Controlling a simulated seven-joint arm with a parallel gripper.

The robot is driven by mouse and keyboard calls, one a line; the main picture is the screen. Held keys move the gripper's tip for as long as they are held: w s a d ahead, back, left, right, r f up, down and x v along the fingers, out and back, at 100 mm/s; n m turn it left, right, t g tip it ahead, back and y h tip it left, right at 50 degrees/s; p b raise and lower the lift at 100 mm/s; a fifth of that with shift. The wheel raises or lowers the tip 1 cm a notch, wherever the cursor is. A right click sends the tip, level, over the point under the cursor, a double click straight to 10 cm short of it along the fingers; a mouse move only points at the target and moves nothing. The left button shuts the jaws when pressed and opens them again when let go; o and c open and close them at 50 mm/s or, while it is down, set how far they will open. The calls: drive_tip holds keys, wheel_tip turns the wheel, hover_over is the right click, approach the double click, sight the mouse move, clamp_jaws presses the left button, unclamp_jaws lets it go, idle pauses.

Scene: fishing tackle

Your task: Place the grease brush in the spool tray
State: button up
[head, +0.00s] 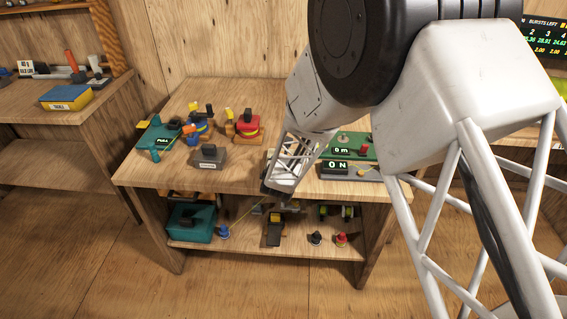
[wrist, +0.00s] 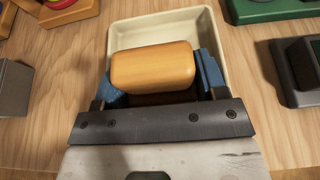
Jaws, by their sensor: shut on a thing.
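The grease brush (wrist: 152,64), a rounded orange-tan wooden block, is between the two blue fingertips of my gripper (wrist: 160,80) in the wrist view. My gripper is shut on it. A dark area shows under the block, and the brush's underside is mostly hidden. A cream tray with raised walls, which looks like the spool tray (wrist: 208,34), lies behind and around the brush in that view. The brush overlaps the tray's near part, and whether it touches the tray floor I cannot tell. In the head view my arm and gripper hide most of this spot.
Left of my gripper stand a grey block (head: 209,156), a red-and-yellow spool piece (head: 247,124) and a green device (head: 157,140). Close on the right are a green unit (head: 362,147) and a grey "0 N" gauge (head: 352,170). The lower shelf holds a teal box (head: 190,222).

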drive_tip(key=shift+f, duration=0.15)
drive_tip(key=o, duration=0.9)
drive_tip(key=shift+o, duration=0.2)
drive_tip(key=v, duration=1.2)
drive_tip(key=shift+r, duration=0.2)
idle(0.6)
